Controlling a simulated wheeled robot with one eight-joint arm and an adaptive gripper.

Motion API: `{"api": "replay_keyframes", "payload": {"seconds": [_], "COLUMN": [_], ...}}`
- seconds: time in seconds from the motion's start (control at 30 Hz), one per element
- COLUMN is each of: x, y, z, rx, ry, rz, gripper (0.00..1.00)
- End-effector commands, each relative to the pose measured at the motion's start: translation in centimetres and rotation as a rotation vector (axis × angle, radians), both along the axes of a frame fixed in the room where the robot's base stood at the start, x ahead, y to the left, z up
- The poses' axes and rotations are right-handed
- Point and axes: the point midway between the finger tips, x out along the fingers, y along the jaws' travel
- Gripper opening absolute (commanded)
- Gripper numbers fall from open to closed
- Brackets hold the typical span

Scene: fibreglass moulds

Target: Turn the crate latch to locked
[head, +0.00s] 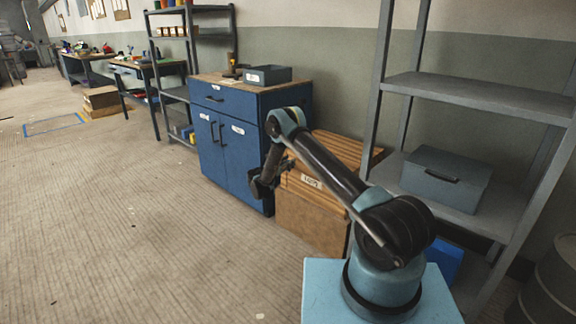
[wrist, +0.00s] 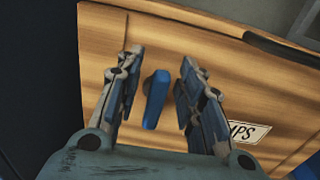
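The wooden crate (head: 312,215) stands on the floor between the blue cabinet and the grey shelf, with slatted boards on top. In the wrist view its wooden face (wrist: 210,60) fills most of the picture. A blue latch handle (wrist: 155,98) shows on that face. My gripper (wrist: 158,68) is open, with one finger on each side of the latch and a gap on both sides. In the head view my gripper (head: 262,186) is at the crate's left, partly hidden by my arm; the latch cannot be made out there.
A blue cabinet (head: 228,140) stands close to the left of the crate, with a grey box (head: 267,75) on top. A grey shelf (head: 480,95) holding a grey case (head: 446,180) is at right. The floor at left is clear.

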Motion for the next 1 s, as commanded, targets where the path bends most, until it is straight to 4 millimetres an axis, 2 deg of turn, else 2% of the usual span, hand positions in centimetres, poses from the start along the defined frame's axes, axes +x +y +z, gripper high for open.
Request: {"api": "replay_keyframes", "payload": {"seconds": [0.4,0.43,0.57,0.63,0.67,1.0], "x": [0.59,0.59,0.59,0.59,0.59,0.45], "y": [-0.46,-0.46,-0.45,-0.43,0.29,-0.16], "z": [-0.01,-0.02,-0.01,-0.01,-0.05,0.0], "rx": [0.0,0.0,0.0,0.0,0.0,0.047], "ry": [0.0,0.0,0.0,0.0,0.0,-0.036], "rz": [0.0,0.0,0.0,0.001,0.002,0.006], "gripper": [0.35,0.3,0.01,0.01,0.01,0.01]}}
